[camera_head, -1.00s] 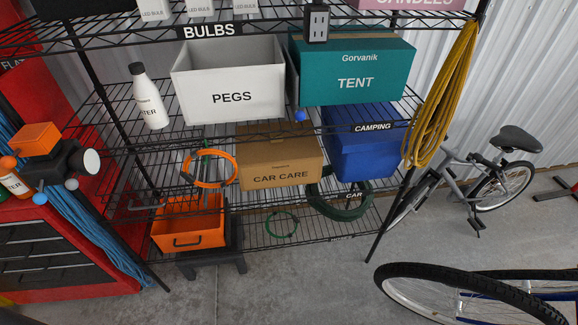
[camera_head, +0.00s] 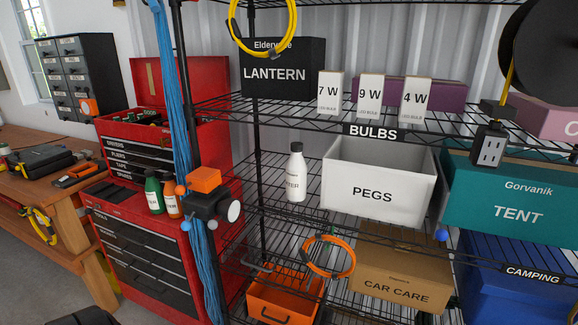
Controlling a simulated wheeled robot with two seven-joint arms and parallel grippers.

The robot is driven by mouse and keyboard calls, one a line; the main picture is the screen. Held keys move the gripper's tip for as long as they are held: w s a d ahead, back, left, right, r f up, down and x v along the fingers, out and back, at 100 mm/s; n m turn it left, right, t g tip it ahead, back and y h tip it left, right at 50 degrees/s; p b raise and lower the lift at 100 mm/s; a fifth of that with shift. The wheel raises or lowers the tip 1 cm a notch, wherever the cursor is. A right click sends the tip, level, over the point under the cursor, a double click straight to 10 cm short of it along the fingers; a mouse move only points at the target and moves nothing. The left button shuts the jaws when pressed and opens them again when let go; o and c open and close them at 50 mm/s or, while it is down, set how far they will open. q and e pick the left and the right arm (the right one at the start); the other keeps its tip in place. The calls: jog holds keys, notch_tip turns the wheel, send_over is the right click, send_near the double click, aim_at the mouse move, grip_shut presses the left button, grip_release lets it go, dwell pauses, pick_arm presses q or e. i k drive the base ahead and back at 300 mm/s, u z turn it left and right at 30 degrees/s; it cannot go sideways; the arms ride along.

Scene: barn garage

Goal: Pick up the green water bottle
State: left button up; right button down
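The green water bottle (camera_head: 153,192) stands upright on the ledge of the red tool chest (camera_head: 128,268), left of centre. A white water bottle (camera_head: 296,176) stands on the wire shelf, left of the white PEGS box. Neither of my grippers shows in this view, so their state is hidden.
A black and orange lamp-like device (camera_head: 212,205) is close right of the bottles, near hanging blue rope (camera_head: 178,90). The wire shelf (camera_head: 262,124) with boxes fills the right. A wooden workbench (camera_head: 70,197) stands at left. Some bare floor shows at lower left.

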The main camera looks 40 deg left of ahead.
aim_at(154, 190)
jog(key=u, duration=2.95)
jog(key=i, duration=1.5)
jog(key=z, duration=1.85)
